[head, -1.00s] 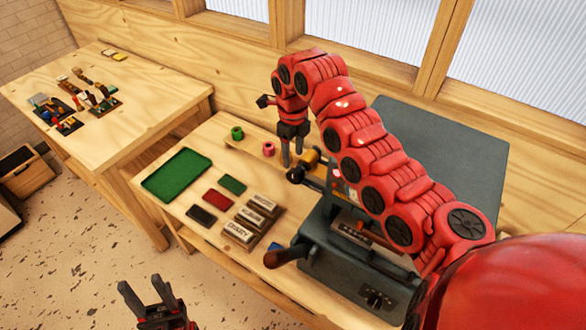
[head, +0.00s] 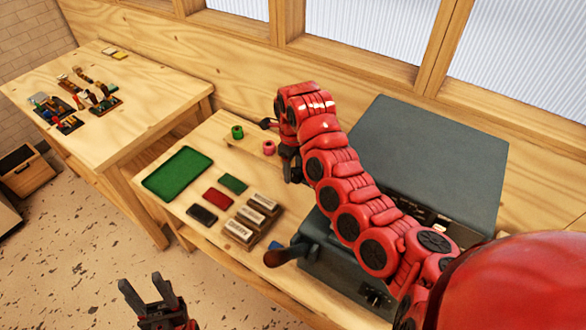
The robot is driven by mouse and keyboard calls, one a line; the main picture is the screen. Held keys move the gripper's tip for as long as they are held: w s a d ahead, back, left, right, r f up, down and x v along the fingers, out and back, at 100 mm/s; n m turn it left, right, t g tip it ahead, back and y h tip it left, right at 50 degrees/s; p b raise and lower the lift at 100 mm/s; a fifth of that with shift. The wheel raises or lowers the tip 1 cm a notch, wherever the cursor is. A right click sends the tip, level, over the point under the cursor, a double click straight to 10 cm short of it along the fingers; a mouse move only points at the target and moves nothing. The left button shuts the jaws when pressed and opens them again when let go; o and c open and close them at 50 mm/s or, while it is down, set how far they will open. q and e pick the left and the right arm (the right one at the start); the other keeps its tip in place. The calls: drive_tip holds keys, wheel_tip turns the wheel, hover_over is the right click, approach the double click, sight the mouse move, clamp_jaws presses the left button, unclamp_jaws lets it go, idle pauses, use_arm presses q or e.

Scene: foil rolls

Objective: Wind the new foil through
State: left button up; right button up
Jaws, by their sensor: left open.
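The grey foil machine (head: 425,150) stands on the right of the workbench, with a dark-handled lever (head: 285,256) at its front. My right arm reaches across the machine. My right gripper (head: 291,168) is beside the machine's left side, just right of the pink roll; its fingers are mostly hidden and I cannot see whether it holds anything. The gold roll area is hidden behind the arm. My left gripper (head: 142,285) is open and empty, over the floor before the bench.
A green tray (head: 177,173), small green (head: 233,184), red (head: 218,198) and dark (head: 202,214) pieces, and labelled wooden blocks (head: 251,219) lie at the front. A second table (head: 130,100) with small items stands left. Floor before the bench is clear.

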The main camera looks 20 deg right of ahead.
clamp_jaws()
drive_tip(key=shift+f, duration=0.1)
drive_tip(key=shift+s+a+t+y, duration=0.1)
drive_tip(key=shift+s+t+y, duration=0.05)
drive_tip(key=shift+t+y, duration=0.3)
drive_tip(key=shift+r+t+y, duration=0.25)
drive_tip(key=shift+t, duration=0.1)
drive_tip(key=shift+s+d+t+y, duration=0.2)
drive_tip(key=shift+d+t+y, duration=0.1)
drive_tip(key=shift+t+y, duration=0.5)
drive_tip(key=shift+o, duration=0.9)
unclamp_jaws()
drive_tip(key=shift+f, duration=0.1)
